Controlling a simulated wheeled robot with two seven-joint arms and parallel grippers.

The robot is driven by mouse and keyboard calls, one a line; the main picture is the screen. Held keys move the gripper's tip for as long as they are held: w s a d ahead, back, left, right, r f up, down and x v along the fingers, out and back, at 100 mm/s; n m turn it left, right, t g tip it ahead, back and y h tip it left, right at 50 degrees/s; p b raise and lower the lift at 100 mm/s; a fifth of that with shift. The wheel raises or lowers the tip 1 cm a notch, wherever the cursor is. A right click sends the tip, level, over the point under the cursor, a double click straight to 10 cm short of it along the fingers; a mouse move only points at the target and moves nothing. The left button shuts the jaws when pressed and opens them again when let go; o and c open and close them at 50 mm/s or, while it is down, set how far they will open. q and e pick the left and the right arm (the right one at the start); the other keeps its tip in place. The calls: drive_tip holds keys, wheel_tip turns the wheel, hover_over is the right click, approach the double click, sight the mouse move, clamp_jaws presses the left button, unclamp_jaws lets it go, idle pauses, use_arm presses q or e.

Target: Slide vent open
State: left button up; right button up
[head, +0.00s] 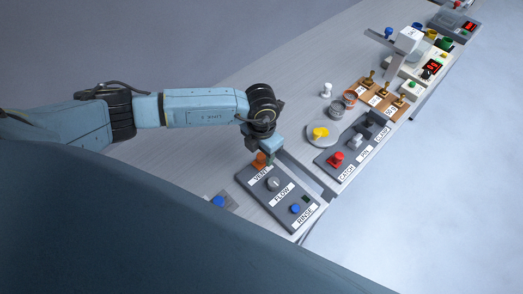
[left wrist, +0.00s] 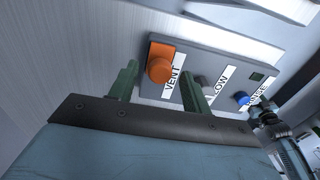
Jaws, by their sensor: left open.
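The vent control is an orange block with a round orange knob (left wrist: 160,68) at the end of a grey panel, beside a white label reading VENT (left wrist: 172,80). In the head view the orange control (head: 260,159) is partly hidden by my left gripper (head: 270,152). In the left wrist view my left gripper (left wrist: 163,82) is open, its two green fingers on either side of the knob's near side. I cannot tell whether the fingers touch it. My right gripper is not in view.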

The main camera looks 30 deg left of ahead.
use_arm(q)
drive_tip(key=shift+f, duration=0.15)
drive_tip(key=shift+c, duration=0.5)
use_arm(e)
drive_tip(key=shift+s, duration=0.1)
use_arm(q)
clamp_jaws()
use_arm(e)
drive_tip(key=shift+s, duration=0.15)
